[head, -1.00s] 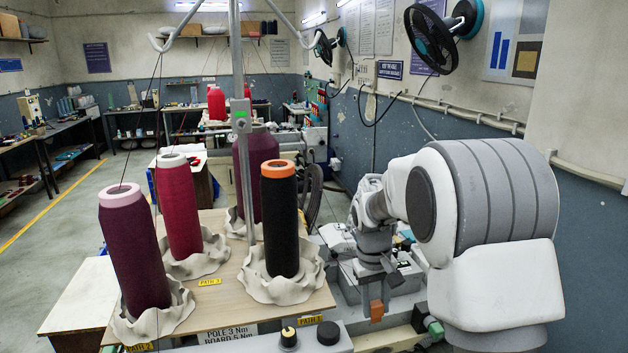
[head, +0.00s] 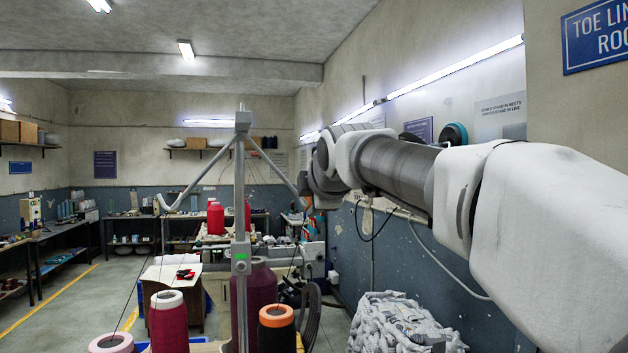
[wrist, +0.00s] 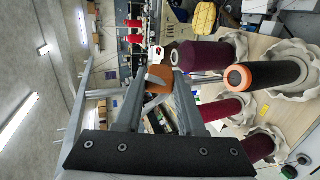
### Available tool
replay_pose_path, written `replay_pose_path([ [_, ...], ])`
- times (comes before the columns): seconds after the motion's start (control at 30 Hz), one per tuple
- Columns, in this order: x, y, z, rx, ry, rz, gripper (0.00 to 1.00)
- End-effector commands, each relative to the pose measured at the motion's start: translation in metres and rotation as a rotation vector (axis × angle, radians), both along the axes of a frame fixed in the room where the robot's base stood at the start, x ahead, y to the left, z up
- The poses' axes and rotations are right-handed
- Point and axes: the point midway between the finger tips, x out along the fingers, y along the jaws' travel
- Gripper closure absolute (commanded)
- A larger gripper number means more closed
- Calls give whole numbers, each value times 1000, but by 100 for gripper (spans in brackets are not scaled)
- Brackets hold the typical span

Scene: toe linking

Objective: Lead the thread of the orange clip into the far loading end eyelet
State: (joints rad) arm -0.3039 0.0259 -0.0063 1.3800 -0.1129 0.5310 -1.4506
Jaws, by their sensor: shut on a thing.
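My gripper (wrist: 162,88) is shut on the orange clip (wrist: 160,76), which sits between the fingertips in the wrist view. In the head view my arm reaches forward at upper right, and its wrist end is beside the stand's right arm (head: 272,163); the fingers and clip cannot be made out there. The stand's pole (head: 241,205) rises over the cones, with a left arm (head: 205,175) ending in a curved tip. The eyelets are too small to see, so I cannot tell which is the far loading end one. The clip's own thread cannot be made out.
A black cone with an orange top (head: 276,325), a red cone (head: 168,320) and a dark maroon cone (head: 262,285) stand below. Thin dark threads rise from the cones. The air above the stand is clear.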

Motion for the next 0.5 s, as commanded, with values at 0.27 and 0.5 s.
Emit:
replay_pose_path([
  [0.27,-10,6,32,11,-44,43,100],
  [0.5,-10,5,32,10,-43,42,100],
])
